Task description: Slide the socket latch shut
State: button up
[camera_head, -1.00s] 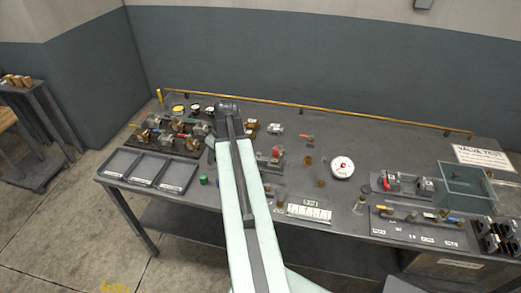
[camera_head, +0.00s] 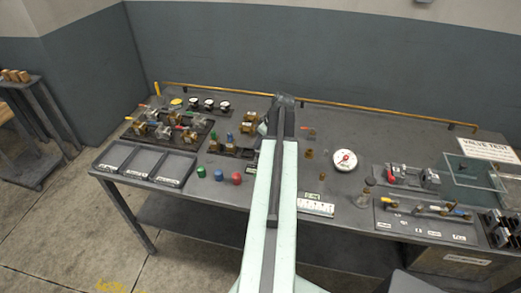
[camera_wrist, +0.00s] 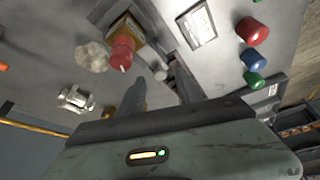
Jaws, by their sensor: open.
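My gripper (camera_wrist: 159,76) is open, with its two dark fingers apart over the bench in the wrist view. A brass piece with a red cap (camera_wrist: 122,48) stands just beyond the left finger. A small dark metal part (camera_wrist: 180,80) lies close to the right finger; I cannot tell whether it is the socket latch. In the head view, a dark fixture with brass blocks (camera_head: 232,148) sits left of my arm, partly hidden by it. The latch's position cannot be made out, and contact with the fingers is unclear.
Red (camera_wrist: 252,31), blue (camera_wrist: 254,60) and green (camera_wrist: 255,80) caps stand at the wrist view's right. A silver fitting (camera_wrist: 75,98) lies left. In the head view, a round gauge (camera_head: 344,160) is right of my arm and a compartment tray (camera_head: 118,170) is at the bench's left.

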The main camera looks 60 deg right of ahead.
jog(key=shift+x, duration=0.85)
jog(key=shift+r, duration=0.1)
grip_shut()
dwell(0.6)
